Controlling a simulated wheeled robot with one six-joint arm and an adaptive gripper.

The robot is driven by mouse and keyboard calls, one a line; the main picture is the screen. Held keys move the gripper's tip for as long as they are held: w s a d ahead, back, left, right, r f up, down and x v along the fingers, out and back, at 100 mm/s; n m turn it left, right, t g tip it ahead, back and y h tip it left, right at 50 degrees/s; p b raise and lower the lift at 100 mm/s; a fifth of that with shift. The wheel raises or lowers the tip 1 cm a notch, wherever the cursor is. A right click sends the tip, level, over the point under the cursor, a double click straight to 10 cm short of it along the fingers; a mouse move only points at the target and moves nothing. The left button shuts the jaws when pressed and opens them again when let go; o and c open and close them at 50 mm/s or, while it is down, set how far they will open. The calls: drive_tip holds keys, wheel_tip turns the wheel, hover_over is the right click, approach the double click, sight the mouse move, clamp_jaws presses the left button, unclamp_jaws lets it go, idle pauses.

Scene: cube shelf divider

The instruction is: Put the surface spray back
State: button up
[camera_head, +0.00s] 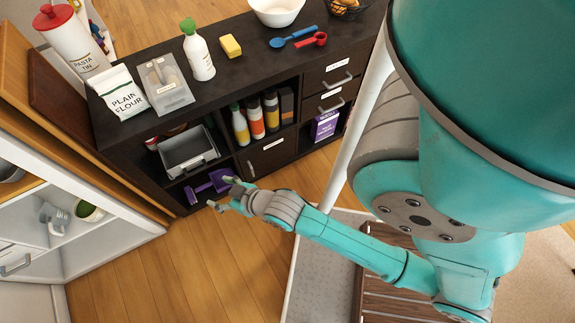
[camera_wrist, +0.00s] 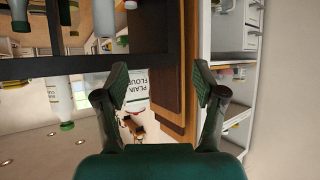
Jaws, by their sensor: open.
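A white bottle with a green top (camera_head: 198,55), which looks like the surface spray, stands upright on the dark shelf unit's top (camera_head: 225,80). Its label is not readable. A similar white bottle with a green cap (camera_wrist: 60,105) shows upside down in the wrist view. My gripper (camera_head: 222,193) is open and empty, low in front of the unit's lower left compartment, well below and apart from the bottle. Its two fingers (camera_wrist: 161,85) are spread in the wrist view. Several bottles (camera_head: 256,118) stand in the middle upper compartment.
A flour bag (camera_head: 122,93), pasta tin (camera_head: 75,42), grey cutlery holder (camera_head: 165,84), yellow sponge (camera_head: 230,45) and white bowl (camera_head: 276,10) are on top. Below are a grey bin (camera_head: 190,152) and a purple object (camera_head: 208,186). Wooden boards (camera_head: 75,125) stand left. The floor ahead is clear.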

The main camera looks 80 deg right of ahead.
drive_tip(key=s+a+r+n+t+y, duration=0.1)
drive_tip(key=s+a+r, duration=0.3)
drive_tip(key=s, duration=0.6)
drive_tip(key=s+a+r+n+t+y, duration=0.2)
drive_tip(key=s+a+r, duration=0.3)
drive_tip(key=s+r, duration=0.3)
drive_tip(key=shift+s, duration=0.95)
drive_tip(key=shift+r, duration=0.1)
